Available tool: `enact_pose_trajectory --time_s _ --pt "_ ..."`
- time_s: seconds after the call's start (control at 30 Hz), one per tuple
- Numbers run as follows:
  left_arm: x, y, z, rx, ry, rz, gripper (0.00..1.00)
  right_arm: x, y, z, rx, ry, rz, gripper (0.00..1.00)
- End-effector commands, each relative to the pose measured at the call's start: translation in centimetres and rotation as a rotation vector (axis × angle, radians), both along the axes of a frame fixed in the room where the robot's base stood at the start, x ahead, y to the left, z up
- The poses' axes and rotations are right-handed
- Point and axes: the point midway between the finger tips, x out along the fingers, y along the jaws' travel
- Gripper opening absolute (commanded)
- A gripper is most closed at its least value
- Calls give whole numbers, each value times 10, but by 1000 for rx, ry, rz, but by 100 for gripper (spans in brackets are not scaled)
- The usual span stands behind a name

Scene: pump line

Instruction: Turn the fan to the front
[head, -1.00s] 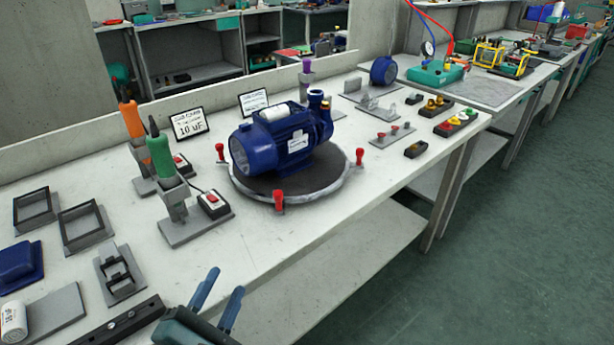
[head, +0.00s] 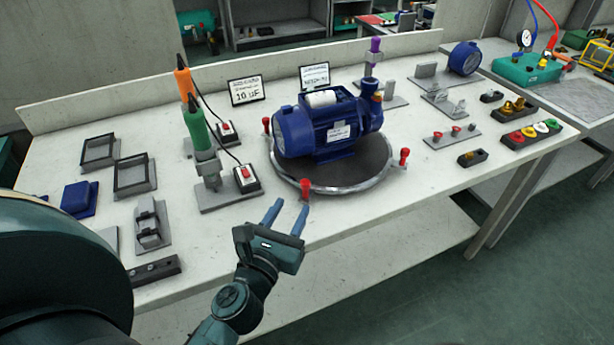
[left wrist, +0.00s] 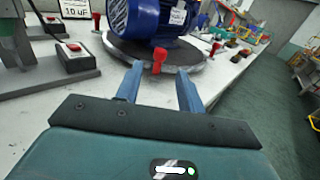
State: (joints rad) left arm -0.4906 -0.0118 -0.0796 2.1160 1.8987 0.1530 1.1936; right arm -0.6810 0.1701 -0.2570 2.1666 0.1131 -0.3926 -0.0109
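A blue pump motor (head: 318,130) with a white cylinder on top lies on a round grey turntable (head: 345,180) with red-topped posts at its rim. The motor's round end, at left in the head view, faces left. My left gripper (head: 288,214) is open, its two blue fingers pointing at the near red post (head: 305,188). In the left wrist view this post (left wrist: 159,60) shows between and just beyond the fingertips (left wrist: 158,85); I cannot tell whether they touch. My right gripper is not in view.
Green (head: 198,128) and orange (head: 184,84) screwdrivers stand in holders left of the turntable, near a red-button switch box (head: 247,178). A row of coloured buttons (head: 530,134) lies at right. The bench's front edge is near my gripper.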

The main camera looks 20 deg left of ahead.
Motion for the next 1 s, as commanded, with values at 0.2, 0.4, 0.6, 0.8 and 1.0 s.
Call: enact_pose_trajectory --time_s 0.2,0.4,0.6,0.8,1.0 --pt "47 4 3 2 -3 -1 38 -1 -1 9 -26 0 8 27" --pt "76 6 1 3 -1 0 38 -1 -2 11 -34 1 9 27" --pt "86 7 0 3 0 0 38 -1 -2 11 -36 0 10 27" --pt "86 7 0 3 0 0 38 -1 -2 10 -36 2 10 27" --pt "86 7 0 3 0 0 26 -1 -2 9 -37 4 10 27"
